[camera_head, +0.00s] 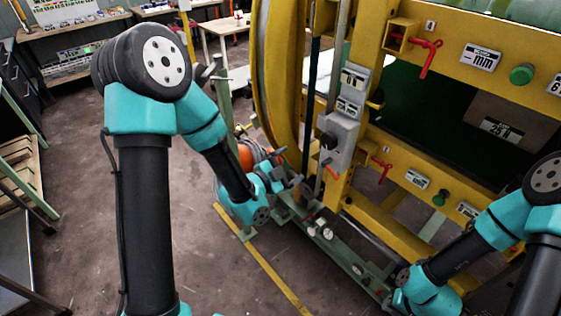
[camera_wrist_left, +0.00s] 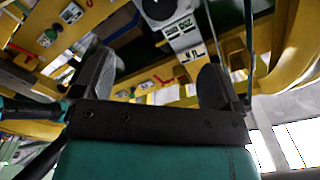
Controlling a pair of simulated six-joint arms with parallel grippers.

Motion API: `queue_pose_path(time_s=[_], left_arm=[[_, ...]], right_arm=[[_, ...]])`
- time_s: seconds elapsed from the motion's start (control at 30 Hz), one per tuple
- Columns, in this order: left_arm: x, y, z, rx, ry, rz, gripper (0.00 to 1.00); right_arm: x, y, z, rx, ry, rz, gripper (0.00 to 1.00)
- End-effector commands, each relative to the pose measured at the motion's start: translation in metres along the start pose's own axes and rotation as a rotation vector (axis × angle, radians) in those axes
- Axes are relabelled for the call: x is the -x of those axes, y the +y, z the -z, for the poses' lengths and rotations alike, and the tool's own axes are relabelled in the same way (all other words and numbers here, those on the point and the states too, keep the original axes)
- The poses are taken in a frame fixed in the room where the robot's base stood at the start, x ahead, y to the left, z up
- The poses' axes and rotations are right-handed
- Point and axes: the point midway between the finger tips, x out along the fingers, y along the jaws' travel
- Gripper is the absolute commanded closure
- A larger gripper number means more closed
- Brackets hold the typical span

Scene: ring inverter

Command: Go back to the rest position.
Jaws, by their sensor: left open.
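My left gripper (camera_head: 292,183) is low in front of the yellow ring inverter (camera_head: 395,205), near its green base rail. In the left wrist view its two dark fingers (camera_wrist_left: 155,82) stand wide apart with nothing between them. The inverter frame and its grey control box (camera_wrist_left: 187,38) show behind the fingers. In the head view the grey control box (camera_head: 342,140) is above and right of this gripper. My right arm comes in at the lower right, and its wrist end (camera_head: 428,292) is low beside the frame. Its fingers cannot be made out.
Red handles (camera_head: 428,58) and green knobs (camera_head: 522,74) stick out from the yellow beams. An orange round object (camera_head: 246,156) and hoses lie behind my left wrist. A yellow floor line (camera_head: 262,262) runs in front. The floor at left is clear, bordered by workbenches (camera_head: 75,30).

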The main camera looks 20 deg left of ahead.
Motion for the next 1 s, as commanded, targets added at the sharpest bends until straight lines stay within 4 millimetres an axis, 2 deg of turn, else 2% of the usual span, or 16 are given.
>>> queue_pose_path(time_s=[0.53, 0.67, 0.77, 0.83, 1.0], left_arm=[[-0.002, 0.003, 0.003, 0.0, 0.007, -0.009, 0.09], [-0.002, 0.006, -0.002, 0.018, -0.011, -0.02, 0.09], [0.001, 0.017, -0.019, 0.078, -0.07, -0.055, 0.09], [0.005, 0.031, -0.038, 0.155, -0.147, -0.096, 0.09], [0.032, 0.082, -0.103, 0.448, -0.44, -0.209, 0.09]], right_arm=[[0.0, 0.0, 0.0, -0.001, 0.0, 0.0, 0.74], [0.0, 0.0, 0.0, -0.001, 0.0, 0.0, 0.74], [0.0, 0.0, 0.0, -0.001, 0.0, 0.0, 0.74], [0.0, 0.0, 0.0, 0.0, 0.0, 0.0, 0.74], [0.0, 0.0, 0.0, 0.0, 0.0, 0.0, 0.74]])
